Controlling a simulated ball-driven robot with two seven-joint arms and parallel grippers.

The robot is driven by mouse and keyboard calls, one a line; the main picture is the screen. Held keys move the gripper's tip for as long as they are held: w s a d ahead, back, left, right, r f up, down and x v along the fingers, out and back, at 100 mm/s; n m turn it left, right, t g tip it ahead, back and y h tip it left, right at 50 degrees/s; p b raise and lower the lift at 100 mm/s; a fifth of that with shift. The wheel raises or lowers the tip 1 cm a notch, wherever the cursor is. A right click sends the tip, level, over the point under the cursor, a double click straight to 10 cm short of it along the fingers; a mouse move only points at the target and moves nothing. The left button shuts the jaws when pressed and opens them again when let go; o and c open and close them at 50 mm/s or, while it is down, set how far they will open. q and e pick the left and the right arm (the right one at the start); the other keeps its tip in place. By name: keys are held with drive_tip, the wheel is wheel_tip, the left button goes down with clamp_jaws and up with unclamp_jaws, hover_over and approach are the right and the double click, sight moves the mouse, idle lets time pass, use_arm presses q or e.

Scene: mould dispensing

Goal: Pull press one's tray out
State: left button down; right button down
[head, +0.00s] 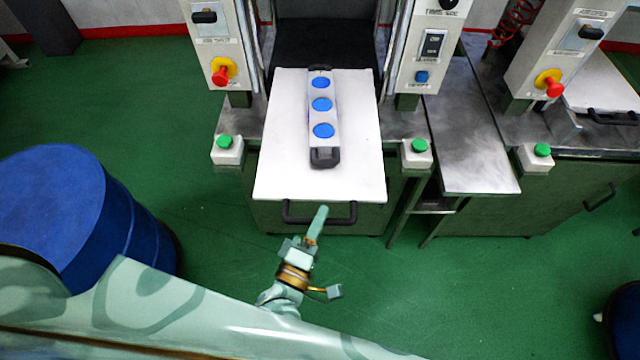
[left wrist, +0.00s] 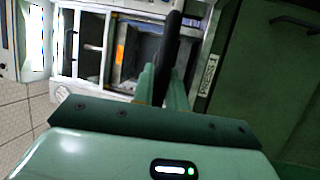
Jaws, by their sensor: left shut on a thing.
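Press one's white tray (head: 275,150) sticks out from the press toward me in the head view. A grey mould (head: 322,105) with three blue round faces lies lengthwise on it. The tray's black handle (head: 345,213) runs along its front edge. My left gripper (head: 319,218) is at the middle of this handle and shut on it. In the left wrist view the green fingers (left wrist: 163,88) close around the dark handle bar (left wrist: 172,45), which hides part of the press opening. My right gripper is in neither view.
A blue drum (head: 65,210) stands at the left. Green buttons on boxes (head: 226,150) flank the tray. A metal side table (head: 470,140) and a second press (head: 555,85) with its own tray (head: 600,85) stand at the right. Green floor is clear before the tray.

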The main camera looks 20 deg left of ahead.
use_arm(q)
drive_tip(key=s+d, duration=0.2)
drive_tip(key=s, duration=0.4)
drive_tip(key=shift+s+p, duration=0.2)
drive_tip(key=shift+p, duration=0.15)
drive_tip(key=shift+f, duration=0.1)
drive_tip(key=c, duration=1.4)
unclamp_jaws()
drive_tip(key=shift+a, duration=0.1)
